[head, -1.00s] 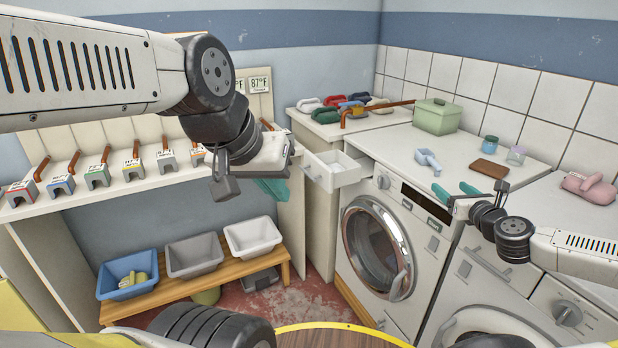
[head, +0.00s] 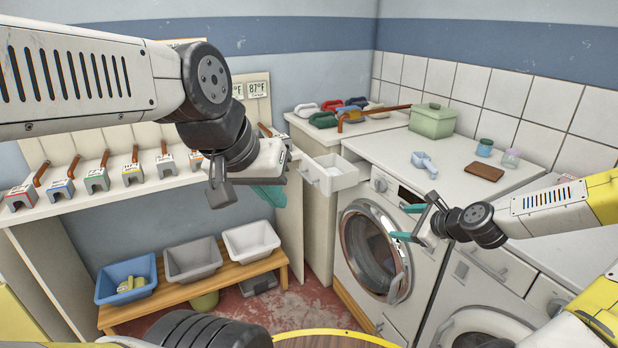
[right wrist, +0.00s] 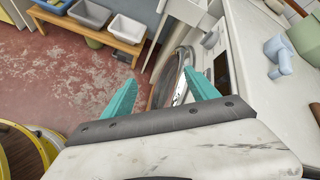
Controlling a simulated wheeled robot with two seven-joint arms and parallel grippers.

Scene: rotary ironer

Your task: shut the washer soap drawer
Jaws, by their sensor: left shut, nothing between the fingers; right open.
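The washer soap drawer (head: 330,176) is a white open-topped box, pulled out at the upper left of the front-loading washer (head: 366,222). It also shows near the top of the right wrist view (right wrist: 196,18). My left gripper (head: 268,197) is shut and empty, left of the drawer and apart from it; my wrist partly hides its teal fingers. My right gripper (head: 408,222) is open and empty in front of the washer's upper front, right of and lower than the drawer. Its teal fingers (right wrist: 160,80) point toward the washer front in the right wrist view.
A blue scoop (head: 424,163), a brown block (head: 485,171), two small jars and a green box (head: 432,120) stand on the washer top. A bench (head: 190,292) with three bins is at left. The space before the drawer looks clear.

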